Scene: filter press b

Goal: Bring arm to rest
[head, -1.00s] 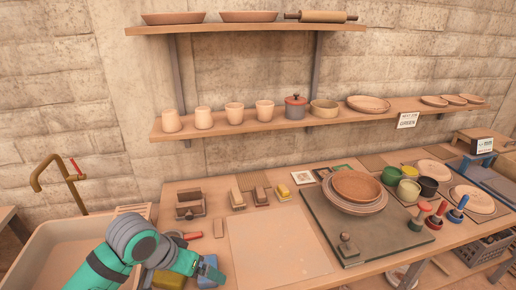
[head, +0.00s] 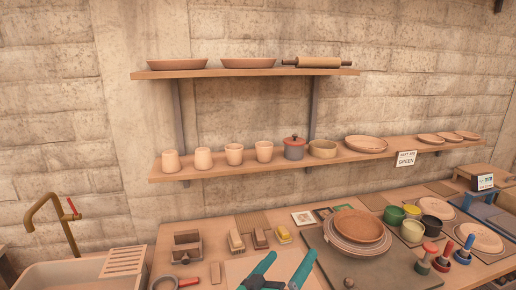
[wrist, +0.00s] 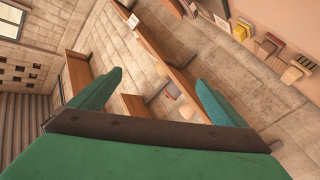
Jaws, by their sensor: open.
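My gripper (head: 292,254) shows at the bottom middle of the head view, its two teal fingers spread apart and pointing up in the picture. It is over the front of the workbench, with nothing between the fingers. In the wrist view my gripper (wrist: 160,76) is also open and empty. That view is tilted and looks past the fingers toward a wall and shelves. The rest of my arm is below the edge of the head view.
The workbench holds stacked plates (head: 358,228), several glaze pots and brushes (head: 190,245). Wall shelves (head: 340,158) carry cups, plates and a lidded pot (head: 294,148). A sink (head: 70,272) with a tap (head: 52,205) is at left. Free air lies between bench and shelf.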

